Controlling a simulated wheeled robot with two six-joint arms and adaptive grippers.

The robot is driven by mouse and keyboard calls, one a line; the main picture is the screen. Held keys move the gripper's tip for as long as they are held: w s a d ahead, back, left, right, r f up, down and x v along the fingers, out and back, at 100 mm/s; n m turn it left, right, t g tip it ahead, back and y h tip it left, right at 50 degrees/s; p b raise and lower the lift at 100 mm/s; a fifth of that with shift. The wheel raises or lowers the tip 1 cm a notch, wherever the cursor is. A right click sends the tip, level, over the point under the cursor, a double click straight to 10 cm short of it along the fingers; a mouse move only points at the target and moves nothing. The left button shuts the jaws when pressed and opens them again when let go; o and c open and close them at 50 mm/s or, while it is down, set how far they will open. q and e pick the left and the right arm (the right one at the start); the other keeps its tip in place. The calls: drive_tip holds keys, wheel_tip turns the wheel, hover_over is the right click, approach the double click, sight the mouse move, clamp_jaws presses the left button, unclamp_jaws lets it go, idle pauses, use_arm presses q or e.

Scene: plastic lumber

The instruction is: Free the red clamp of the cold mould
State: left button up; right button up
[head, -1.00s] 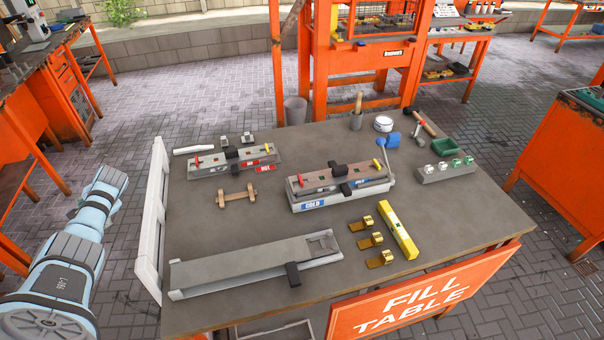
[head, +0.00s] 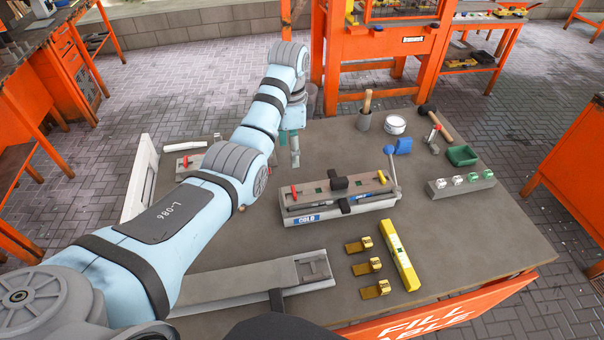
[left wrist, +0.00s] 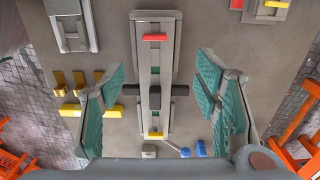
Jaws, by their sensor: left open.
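The cold mould (head: 300,218), a long grey block with a blue COLD label, lies on the table. Its red clamp (head: 294,191) is at its left end; a yellow clamp (head: 382,177) is at the other. In the left wrist view the red clamp (left wrist: 155,37) lies across the mould (left wrist: 154,72) near the top, with the yellow clamp (left wrist: 155,135) at the bottom. My left gripper (head: 292,150) is open and empty, high over the table. Its teal fingers (left wrist: 160,90) appear either side of the mould's middle, clear of it. My right gripper is out of view.
The hot mould (head: 182,161) is partly hidden behind my left arm. A blue-headed tool (head: 402,147) stands near the cold mould's right end.

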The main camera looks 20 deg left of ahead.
use_arm(q)
wheel_tip(320, 180, down, 3)
drive_tip(key=d+b, duration=0.1)
drive_tip(key=b, duration=0.1)
hover_over(294, 191)
drive_tip(key=f, duration=0.5)
drive_tip(key=shift+s+a+f, duration=0.15)
drive_tip(key=shift+s+f, duration=0.1)
drive_tip(key=shift+f, duration=0.1)
drive_tip(key=f, duration=0.3)
drive_tip(key=w+f+b, duration=0.1)
drive_tip(key=f, duration=0.1)
drive_tip(key=shift+f, duration=0.25)
drive_tip(key=shift+s+r, duration=0.1)
drive_tip(key=shift+s, duration=0.1)
drive_tip(key=shift+c, duration=0.9)
drive_tip(key=c, duration=1)
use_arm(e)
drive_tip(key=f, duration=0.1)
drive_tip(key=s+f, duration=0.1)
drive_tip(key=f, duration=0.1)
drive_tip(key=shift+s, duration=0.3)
